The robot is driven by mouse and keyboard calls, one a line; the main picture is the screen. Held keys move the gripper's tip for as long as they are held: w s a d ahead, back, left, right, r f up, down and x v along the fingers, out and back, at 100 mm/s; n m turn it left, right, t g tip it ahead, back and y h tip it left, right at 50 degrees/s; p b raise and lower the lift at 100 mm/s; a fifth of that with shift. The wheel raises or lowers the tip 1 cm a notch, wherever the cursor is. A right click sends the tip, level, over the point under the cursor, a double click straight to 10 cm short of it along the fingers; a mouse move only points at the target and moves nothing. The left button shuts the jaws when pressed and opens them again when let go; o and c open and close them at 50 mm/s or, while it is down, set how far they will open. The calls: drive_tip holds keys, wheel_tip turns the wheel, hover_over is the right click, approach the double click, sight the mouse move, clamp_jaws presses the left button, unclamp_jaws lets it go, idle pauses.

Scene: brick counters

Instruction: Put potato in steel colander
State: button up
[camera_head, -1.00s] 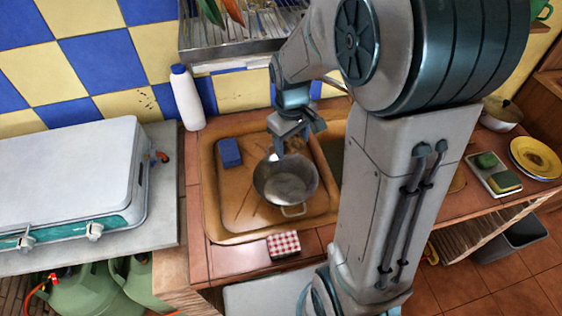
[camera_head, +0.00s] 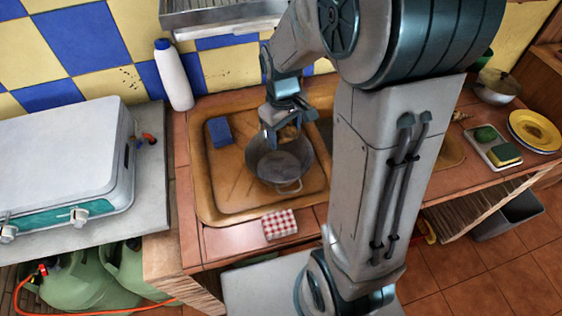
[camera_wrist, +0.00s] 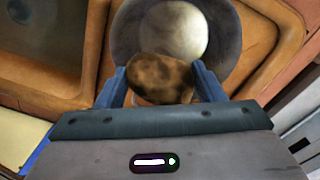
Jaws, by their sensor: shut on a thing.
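The potato (camera_wrist: 160,77) is brown with dark patches and sits between the two blue fingers of my gripper (camera_wrist: 163,84) in the wrist view. My gripper is shut on it. In the head view my gripper (camera_head: 287,134) is over the back edge of the steel colander (camera_head: 283,168), and the potato is a small brown patch at the fingers. The colander is a grey round bowl with a handle at its front, standing on the brown drainboard. In the wrist view the colander (camera_wrist: 127,38) is just beyond the potato, and the potato hides part of its near rim.
A blue sponge (camera_head: 220,132) lies on the drainboard (camera_head: 222,190) left of the colander. A white bottle (camera_head: 173,75) stands behind. A red checked box (camera_head: 279,224) sits in front. A grey stove (camera_head: 62,155) is at the left. A dish rack (camera_head: 215,15) hangs above.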

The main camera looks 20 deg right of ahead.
drive_tip(key=o, duration=1.1)
wheel_tip(320, 180, up, 14)
drive_tip(key=shift+s+a+b, duration=0.15)
drive_tip(key=shift+a+b, duration=0.1)
drive_tip(key=shift+b, duration=0.15)
drive_tip(key=shift+f, duration=0.1)
drive_tip(key=s+f+m+t, duration=0.1)
drive_tip(key=s+f+m, duration=0.1)
drive_tip(key=s, duration=0.5)
drive_tip(key=s+f+m+t, duration=0.2)
drive_tip(key=s+m, duration=0.1)
drive_tip(key=s, duration=0.3)
drive_tip(key=shift+s+d+y, duration=0.25)
drive_tip(key=shift+s+y, duration=0.05)
drive_tip(key=shift+s, duration=0.05)
